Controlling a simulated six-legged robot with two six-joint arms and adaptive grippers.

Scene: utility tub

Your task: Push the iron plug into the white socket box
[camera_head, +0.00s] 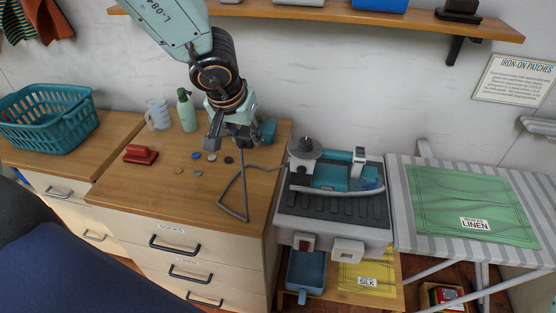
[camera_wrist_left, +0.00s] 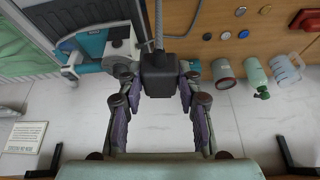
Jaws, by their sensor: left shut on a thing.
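My left gripper (camera_head: 238,137) is over the back right of the wooden drawer top. In the left wrist view its purple-padded fingers are shut on a dark grey block, the iron plug (camera_wrist_left: 170,77). A grey cord (camera_head: 244,192) runs from the plug, loops over the wood and leads toward the iron (camera_head: 334,178). In the head view the plug is mostly hidden by the gripper. My right gripper is out of view.
A green bottle (camera_head: 187,110), a clear jug (camera_head: 158,113), a red block (camera_head: 141,155) and several buttons stand or lie on the drawer top. A teal basket (camera_head: 48,118) is at left. An ironing board (camera_head: 397,196) is at right. A shelf (camera_head: 340,14) hangs above.

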